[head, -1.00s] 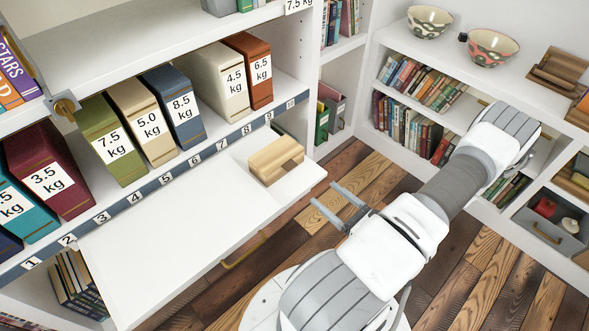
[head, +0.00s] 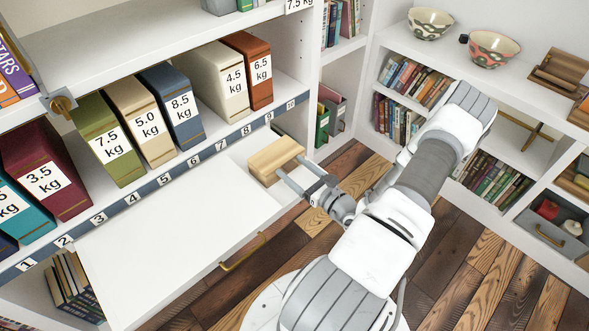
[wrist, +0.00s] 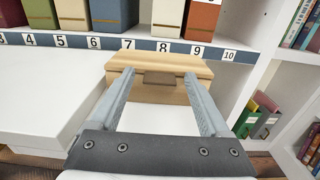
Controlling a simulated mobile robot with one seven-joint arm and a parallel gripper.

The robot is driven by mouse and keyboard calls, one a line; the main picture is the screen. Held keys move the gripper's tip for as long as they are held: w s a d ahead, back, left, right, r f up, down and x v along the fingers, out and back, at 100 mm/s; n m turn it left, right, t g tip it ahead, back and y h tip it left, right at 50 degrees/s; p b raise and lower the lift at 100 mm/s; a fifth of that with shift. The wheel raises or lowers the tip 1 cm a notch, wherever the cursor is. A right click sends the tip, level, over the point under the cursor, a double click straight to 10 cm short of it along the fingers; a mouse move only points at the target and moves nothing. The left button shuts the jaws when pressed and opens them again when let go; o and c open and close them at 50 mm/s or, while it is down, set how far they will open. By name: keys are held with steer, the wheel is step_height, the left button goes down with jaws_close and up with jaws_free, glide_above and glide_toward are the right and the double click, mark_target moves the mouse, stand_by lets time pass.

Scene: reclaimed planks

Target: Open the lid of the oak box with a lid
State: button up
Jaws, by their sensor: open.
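The oak box (head: 272,160) is a small pale wooden box at the far right end of the white pull-out board, below shelf numbers 8 to 10. In the wrist view its lid (wrist: 160,57) looks closed, with a darker tab (wrist: 160,79) at the middle of the front edge. My gripper (head: 292,169) is open, its two fingers pointing at the box's front. In the wrist view my gripper (wrist: 159,78) has one finger towards each side of the tab. I cannot tell whether the fingertips touch the box. The fingers hide parts of its front.
The white board (head: 180,220) is bare left of the box. A shelf of weight-marked binders (head: 170,100) stands behind it. A brass handle (head: 243,252) juts out below the board. Patterned bowls (head: 490,47) and another wooden piece (head: 560,72) sit on the right shelf.

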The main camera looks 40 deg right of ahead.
jaws_close()
stand_by(1.3)
